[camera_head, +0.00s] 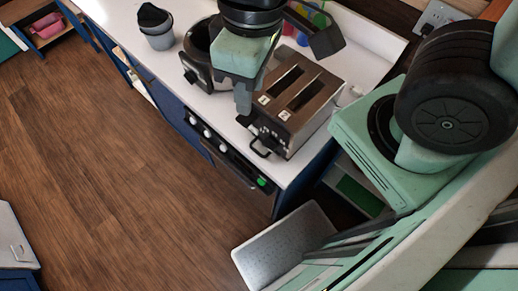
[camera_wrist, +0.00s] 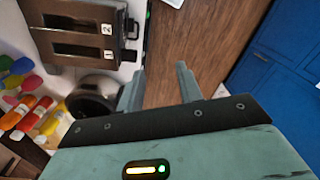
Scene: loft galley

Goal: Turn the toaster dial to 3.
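The toaster (camera_head: 312,104) is a metal, two-slot box on the white counter, its dark front panel facing the counter edge. Small controls and a black handle show on that panel, but the dial's setting is too small to read. In the wrist view the toaster (camera_wrist: 80,62) is at the upper left, with slots labelled 1 and 2; a dark part sticks out from its front edge. My gripper (camera_head: 243,100) is beside the toaster's front left corner in the head view; contact cannot be judged. In the wrist view my gripper (camera_wrist: 158,86) has its fingers apart with nothing between them.
A black round appliance (camera_head: 190,72) stands left of the toaster, and a grey cup (camera_head: 159,38) farther left. Colourful items (camera_wrist: 28,112) lie behind. Below the counter edge is an oven front with knobs (camera_head: 207,132). The wooden floor (camera_head: 110,150) is clear.

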